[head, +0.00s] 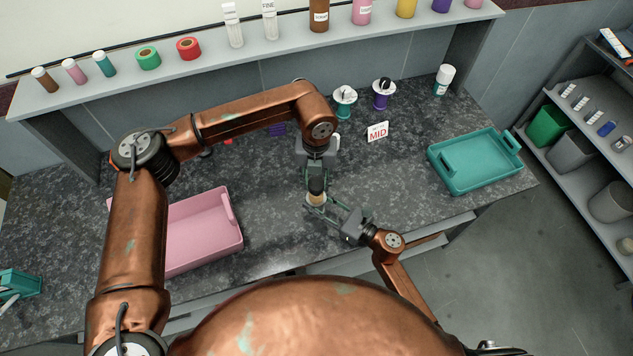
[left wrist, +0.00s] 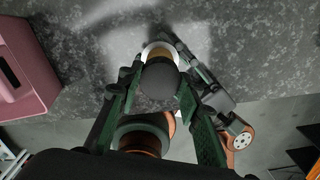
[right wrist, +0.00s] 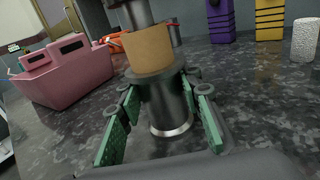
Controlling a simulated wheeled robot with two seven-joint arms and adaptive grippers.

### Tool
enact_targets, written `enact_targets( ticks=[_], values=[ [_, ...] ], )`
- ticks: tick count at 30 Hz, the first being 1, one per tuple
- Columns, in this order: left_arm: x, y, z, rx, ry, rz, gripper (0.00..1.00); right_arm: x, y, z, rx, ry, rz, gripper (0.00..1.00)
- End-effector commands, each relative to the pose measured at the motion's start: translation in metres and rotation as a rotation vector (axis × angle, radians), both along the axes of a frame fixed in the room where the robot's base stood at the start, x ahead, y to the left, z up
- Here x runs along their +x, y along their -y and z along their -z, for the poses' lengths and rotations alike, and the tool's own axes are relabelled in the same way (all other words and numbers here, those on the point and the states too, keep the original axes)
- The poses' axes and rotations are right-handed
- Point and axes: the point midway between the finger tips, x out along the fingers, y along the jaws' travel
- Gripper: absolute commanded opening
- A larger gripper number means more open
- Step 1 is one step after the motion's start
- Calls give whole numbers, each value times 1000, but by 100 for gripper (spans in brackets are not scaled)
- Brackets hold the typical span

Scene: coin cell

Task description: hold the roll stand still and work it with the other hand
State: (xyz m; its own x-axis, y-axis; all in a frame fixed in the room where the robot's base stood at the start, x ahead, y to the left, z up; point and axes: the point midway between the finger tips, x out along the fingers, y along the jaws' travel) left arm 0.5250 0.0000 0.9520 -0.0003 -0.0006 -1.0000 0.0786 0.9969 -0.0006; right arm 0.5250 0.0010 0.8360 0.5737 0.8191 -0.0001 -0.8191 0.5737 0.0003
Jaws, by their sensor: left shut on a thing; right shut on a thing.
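The roll stand is upright over the counter, with a tan roll (right wrist: 149,50) above a dark grey cylindrical body (right wrist: 165,100) and a shiny ring at its foot. The right wrist view shows my right gripper (right wrist: 163,118) with a green finger on each side of the grey body, shut on it. My left gripper (head: 316,178) points down from above and is shut on the stand's dark round top (left wrist: 160,85). In the left wrist view the pale roll's edge shows beyond this top. The roll (head: 316,199) is mostly hidden by the grippers in the head view.
A pink tray (head: 232,243) lies to the left and a teal tray (head: 480,184) to the right. The counter's front edge is close.

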Motion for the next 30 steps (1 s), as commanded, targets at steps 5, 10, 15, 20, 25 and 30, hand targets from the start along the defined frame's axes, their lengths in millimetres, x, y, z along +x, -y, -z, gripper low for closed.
enact_targets(
  ticks=[5,10,15,20,25,30],
  values=[
    [0,0,-6,0,1,0,3,0,0,0,1,-1,-1,0],
    [0,0,-12,0,2,0,3,0,0,0,1,-1,0,0],
    [0,0,-14,0,1,0,3,0,0,0,1,-1,0,0],
    [0,0,-14,0,1,0,3,0,0,0,1,-1,0,0],
    [1,0,-20,-1,3,0,3,0,0,0,1,-1,0,0],
    [1,0,-40,-1,4,0,3,0,0,0,1,-1,0,0]
  ],
)
